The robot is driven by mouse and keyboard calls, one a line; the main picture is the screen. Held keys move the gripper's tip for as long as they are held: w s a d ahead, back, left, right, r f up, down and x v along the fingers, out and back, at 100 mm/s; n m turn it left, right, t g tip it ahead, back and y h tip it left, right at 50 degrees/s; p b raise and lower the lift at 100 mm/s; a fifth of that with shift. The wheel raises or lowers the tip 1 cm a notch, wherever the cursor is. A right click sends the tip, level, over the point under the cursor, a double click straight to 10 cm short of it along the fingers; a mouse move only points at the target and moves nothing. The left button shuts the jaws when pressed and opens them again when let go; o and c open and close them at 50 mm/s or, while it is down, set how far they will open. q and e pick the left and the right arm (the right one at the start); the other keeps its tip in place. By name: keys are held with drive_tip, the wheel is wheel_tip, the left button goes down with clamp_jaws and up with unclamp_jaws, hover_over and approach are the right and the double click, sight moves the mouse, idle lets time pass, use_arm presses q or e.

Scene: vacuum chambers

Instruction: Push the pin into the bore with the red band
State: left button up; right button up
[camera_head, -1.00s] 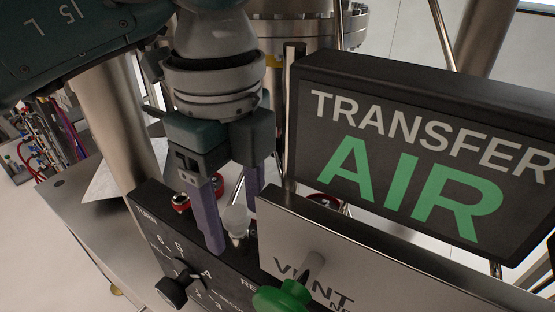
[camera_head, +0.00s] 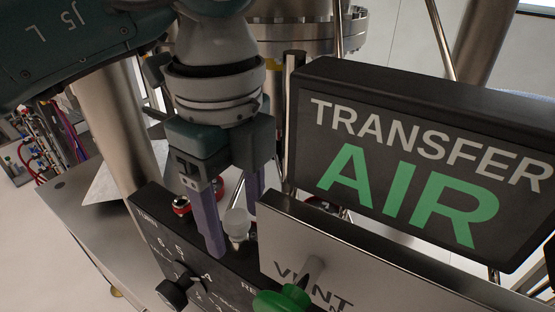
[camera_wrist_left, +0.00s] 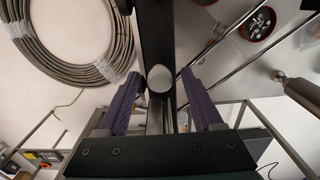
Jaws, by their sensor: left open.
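A small piece with a white round cap and a short metal tip, likely the pin (camera_head: 236,221), stands at the dark panel's top. In the left wrist view its pale round top (camera_wrist_left: 159,79) shows between the fingers. My left gripper (camera_head: 234,222) is open, with its purple fingers pointing down on either side of the cap. In the left wrist view a gap shows between the cap and each finger (camera_wrist_left: 160,103). I cannot make out a bore with a red band. My right gripper is not in view.
A dark panel with dials (camera_head: 158,238) and a VENT plate (camera_head: 325,262) with a green knob (camera_head: 281,300) stand close by. The TRANSFER AIR sign (camera_head: 420,150) rises at right. A coiled hose (camera_wrist_left: 75,70) and a red tray (camera_wrist_left: 258,22) lie below.

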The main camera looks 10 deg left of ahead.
sight(236, 216)
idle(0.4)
use_arm(q)
clamp_jaws()
idle(0.4)
drive_tip(key=shift+r, duration=0.1)
idle(0.9)
drive_tip(key=shift+r+p, duration=2.95)
